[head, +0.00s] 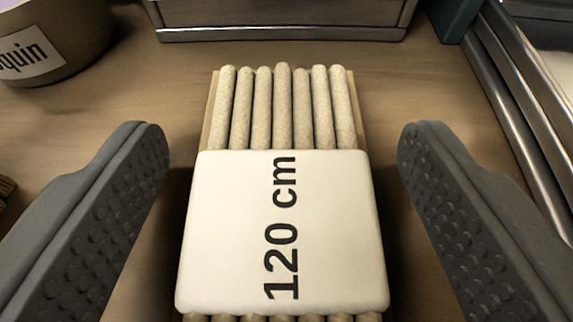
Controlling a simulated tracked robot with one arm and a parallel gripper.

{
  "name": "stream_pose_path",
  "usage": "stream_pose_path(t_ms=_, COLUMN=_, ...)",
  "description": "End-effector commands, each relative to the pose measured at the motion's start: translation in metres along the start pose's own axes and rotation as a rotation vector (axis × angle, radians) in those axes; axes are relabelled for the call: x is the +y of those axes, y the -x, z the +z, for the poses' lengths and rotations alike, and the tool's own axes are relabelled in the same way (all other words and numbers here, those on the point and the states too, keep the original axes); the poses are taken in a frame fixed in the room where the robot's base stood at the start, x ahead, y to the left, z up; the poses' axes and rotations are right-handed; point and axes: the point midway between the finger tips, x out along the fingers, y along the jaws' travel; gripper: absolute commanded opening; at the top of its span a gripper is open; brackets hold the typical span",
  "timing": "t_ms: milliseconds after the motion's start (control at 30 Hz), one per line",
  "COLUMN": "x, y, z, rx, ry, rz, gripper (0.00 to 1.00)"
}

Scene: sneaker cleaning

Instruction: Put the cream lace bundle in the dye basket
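The cream lace bundle (290,105) lies on the wooden surface in the middle of the view. It is several cream cords side by side, wrapped by a white band (235,230) marked "120 cm". My gripper (283,150) is open, with one dark grey studded finger on each side of the bundle. A gap shows between each finger and the bundle, and neither finger touches it. The near end of the bundle is cut off by the bottom edge. A round container (60,25) at the upper left has a label ending in "quin"; I cannot tell whether it is the dye basket.
A metal-edged tray or box (280,33) stands beyond the bundle. Shiny metal rails (515,95) run down the right side, beside a teal block (457,15). Bare wooden surface (130,95) shows at the left, between container and bundle.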

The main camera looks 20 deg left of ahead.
Motion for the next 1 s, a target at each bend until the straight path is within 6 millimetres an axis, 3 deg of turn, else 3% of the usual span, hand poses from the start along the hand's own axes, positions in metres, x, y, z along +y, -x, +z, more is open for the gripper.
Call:
stream_pose_path(t_ms=400, x=0.000, y=-0.001, z=0.003, rx=0.000, ry=0.000, rz=0.000, gripper=0.68)
stream_pose_path(t_ms=1000, x=0.000, y=0.104, z=-0.002, rx=0.000, ry=-0.001, rz=0.002, gripper=0.68)
